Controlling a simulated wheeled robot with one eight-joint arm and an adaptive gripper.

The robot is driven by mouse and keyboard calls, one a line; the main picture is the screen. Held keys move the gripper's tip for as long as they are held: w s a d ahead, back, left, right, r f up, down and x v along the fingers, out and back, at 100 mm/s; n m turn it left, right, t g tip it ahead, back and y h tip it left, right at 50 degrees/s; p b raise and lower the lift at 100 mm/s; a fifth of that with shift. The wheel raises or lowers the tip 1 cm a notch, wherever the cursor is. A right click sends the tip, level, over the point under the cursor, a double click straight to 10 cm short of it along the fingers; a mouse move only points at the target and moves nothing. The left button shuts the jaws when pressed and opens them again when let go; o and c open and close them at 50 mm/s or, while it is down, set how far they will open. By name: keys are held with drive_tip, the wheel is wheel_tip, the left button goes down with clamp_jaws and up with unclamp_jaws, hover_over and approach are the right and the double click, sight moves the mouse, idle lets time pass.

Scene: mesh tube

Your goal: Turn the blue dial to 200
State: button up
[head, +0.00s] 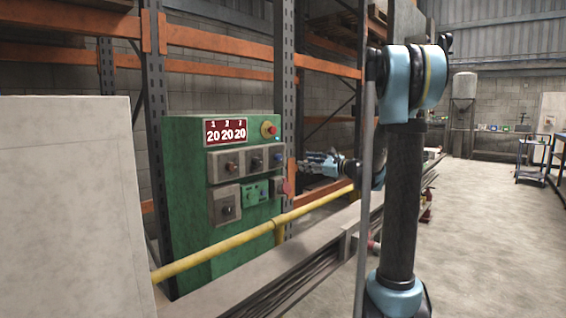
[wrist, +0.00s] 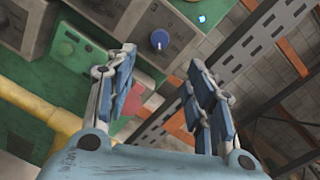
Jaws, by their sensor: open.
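The blue dial (wrist: 159,39) sits on a grey control box in the wrist view, with a pale mark near its base. In the head view the dial (head: 278,157) shows small at the right side of the green panel. My gripper (wrist: 162,60) is open and empty, its blue-padded fingers spread apart. The dial appears beyond the fingertips, between them and nearer the left one, and looks apart from both. In the head view my gripper (head: 302,164) is just right of the panel. The red display (head: 226,132) reads 20 20 20 under small numbers.
The green panel (head: 185,200) also carries dark knobs, green buttons and a red emergency button (head: 269,129). A yellow rail (head: 235,241) runs in front of it. A rack post (wrist: 190,95) stands behind the gripper. Open floor (head: 480,230) lies to the right.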

sight(281, 158)
drive_tip(key=x, duration=1.4)
drive_tip(key=shift+a, duration=0.15)
drive_tip(key=c, duration=1.1)
